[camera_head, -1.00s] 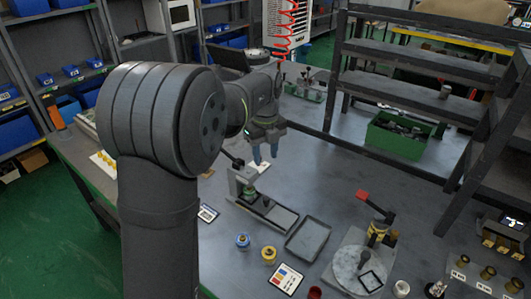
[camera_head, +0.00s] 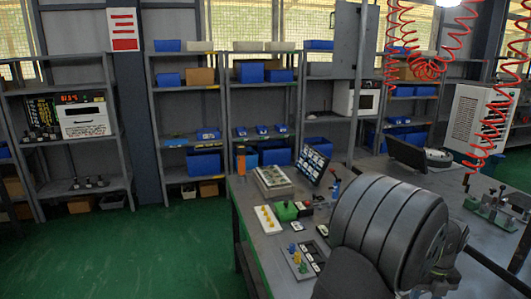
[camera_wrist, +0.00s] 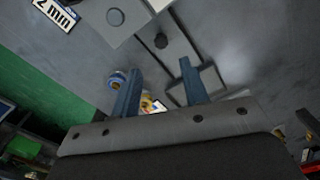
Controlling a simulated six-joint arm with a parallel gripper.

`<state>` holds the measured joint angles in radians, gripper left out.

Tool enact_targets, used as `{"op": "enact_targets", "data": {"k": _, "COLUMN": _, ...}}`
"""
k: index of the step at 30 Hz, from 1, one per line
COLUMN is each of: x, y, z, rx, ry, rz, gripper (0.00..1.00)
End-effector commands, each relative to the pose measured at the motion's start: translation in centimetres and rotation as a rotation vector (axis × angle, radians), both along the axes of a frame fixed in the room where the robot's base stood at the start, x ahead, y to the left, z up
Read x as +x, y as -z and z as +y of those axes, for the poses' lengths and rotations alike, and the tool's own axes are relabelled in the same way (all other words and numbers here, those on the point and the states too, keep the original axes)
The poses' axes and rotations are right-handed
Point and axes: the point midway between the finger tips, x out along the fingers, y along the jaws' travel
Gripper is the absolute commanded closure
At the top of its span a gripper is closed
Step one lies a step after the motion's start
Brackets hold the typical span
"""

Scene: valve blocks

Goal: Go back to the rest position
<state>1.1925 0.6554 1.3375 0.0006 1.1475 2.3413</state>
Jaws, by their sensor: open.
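My gripper (camera_wrist: 160,67) shows in the wrist view with its two blue-grey fingers apart and nothing between them. It is above the grey bench top, apart from the things below. A grey tray (camera_wrist: 212,80) is partly hidden behind the right finger. A blue round part (camera_wrist: 117,77) and a yellow part (camera_wrist: 146,102) show by the left finger. In the head view my large grey arm joint fills the lower right, and the gripper cannot be made out there.
A white label reading "2 mm" (camera_wrist: 57,13) lies at the wrist view's top left. Shelves with blue bins stand behind. Green floor is free at left.

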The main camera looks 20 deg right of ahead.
Motion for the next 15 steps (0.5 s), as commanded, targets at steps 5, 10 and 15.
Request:
{"op": "enact_targets", "data": {"k": 5, "x": -0.1, "y": 3.8, "z": 0.1, "rx": 0.005, "ry": 0.000, "rz": 0.002, "gripper": 0.59}}
{"op": "enact_targets", "data": {"k": 10, "x": -0.1, "y": 6.7, "z": 0.1, "rx": 0.003, "ry": 0.000, "rz": 0.002, "gripper": 0.59}}
{"op": "enact_targets", "data": {"k": 15, "x": -0.1, "y": 8.6, "z": 0.0, "rx": 0.003, "ry": 0.001, "rz": 0.002, "gripper": 0.59}}
